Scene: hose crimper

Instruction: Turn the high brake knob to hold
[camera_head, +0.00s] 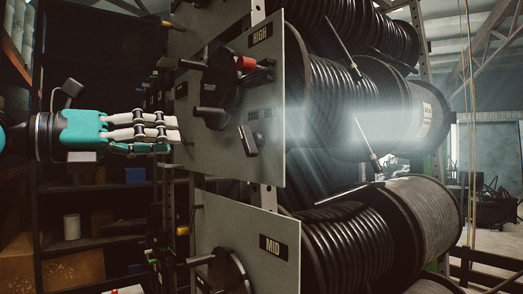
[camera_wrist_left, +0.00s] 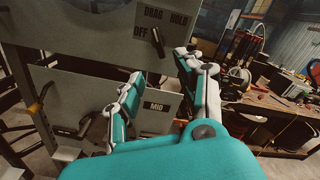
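The high brake knob (camera_head: 250,140) is a black lever-like knob on the grey panel (camera_head: 215,135) labelled HIGH. In the left wrist view the knob (camera_wrist_left: 157,41) stands near the words OFF, DRAG and HOLD. Its upper end points up and slightly left, beside DRAG; the exact setting is hard to tell. My left gripper (camera_head: 176,130), teal with pale fingers, is left of the panel and points right. In the left wrist view its fingers (camera_wrist_left: 160,72) are spread with an empty gap between them. The knob is beyond the fingertips, apart from them. My right gripper is not in view.
A black crank hub with a red grip (camera_head: 245,63) and dark pegs sticks out of the panel near the knob. A lower panel labelled MID (camera_head: 273,246) has another hub. Hose reels (camera_head: 330,95) fill the space behind. A cluttered workbench (camera_wrist_left: 270,105) stands at right in the wrist view.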

